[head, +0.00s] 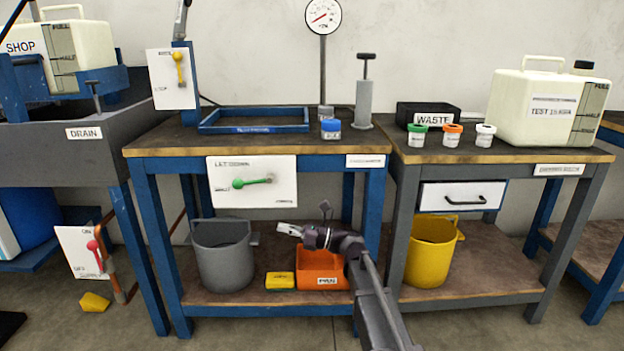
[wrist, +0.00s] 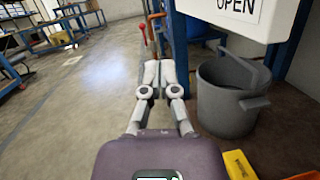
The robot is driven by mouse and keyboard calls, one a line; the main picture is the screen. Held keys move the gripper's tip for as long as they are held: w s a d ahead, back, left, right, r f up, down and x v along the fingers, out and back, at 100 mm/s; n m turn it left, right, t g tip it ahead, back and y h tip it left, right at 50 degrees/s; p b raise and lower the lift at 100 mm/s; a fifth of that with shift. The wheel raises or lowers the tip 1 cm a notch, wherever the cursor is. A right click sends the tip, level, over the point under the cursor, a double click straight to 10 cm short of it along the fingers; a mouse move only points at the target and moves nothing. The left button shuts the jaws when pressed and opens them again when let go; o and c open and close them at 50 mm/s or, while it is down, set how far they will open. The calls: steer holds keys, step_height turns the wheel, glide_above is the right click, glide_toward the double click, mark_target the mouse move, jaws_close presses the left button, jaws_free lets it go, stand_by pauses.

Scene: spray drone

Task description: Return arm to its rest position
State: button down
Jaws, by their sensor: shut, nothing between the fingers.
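My gripper (head: 284,229) shows in the head view at the end of my dark arm, in front of the middle workbench and below its white lever panel. It points to the left in the picture. In the wrist view my gripper (wrist: 160,66) has its two light fingers together, with nothing between them. My arm is bent and raised from the lower right, and it overlaps part of the orange bin (head: 318,262) in the head view.
A grey bucket (head: 224,262), a yellow sponge-like block (head: 280,280) and the orange bin sit on the bench's lower shelf. A white panel (head: 252,196) with a green lever hangs above. A yellow bucket (head: 430,255) stands right. Open floor (wrist: 75,110) lies left in the wrist view.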

steer(key=s+d+f+n+h+p, duration=0.6)
steer(key=s+d+n+h+p, duration=0.5)
steer(key=n, duration=0.1)
steer(key=s+d+r+n+g+h+p, duration=0.1)
steer(key=s+d+n+h+p, duration=0.35)
steer(key=d, duration=0.45)
steer(key=s+d+r+n+h+p, duration=0.25)
steer(key=s+d+n+h, duration=0.2)
steer(key=d, duration=0.45)
step_height(320, 180, up, 37)
steer(key=m+p, duration=0.1)
steer(key=p, duration=3.7)
steer(key=shift+s+a, duration=0.2)
steer(key=shift+s, duration=0.15)
steer(key=shift+f, duration=0.15)
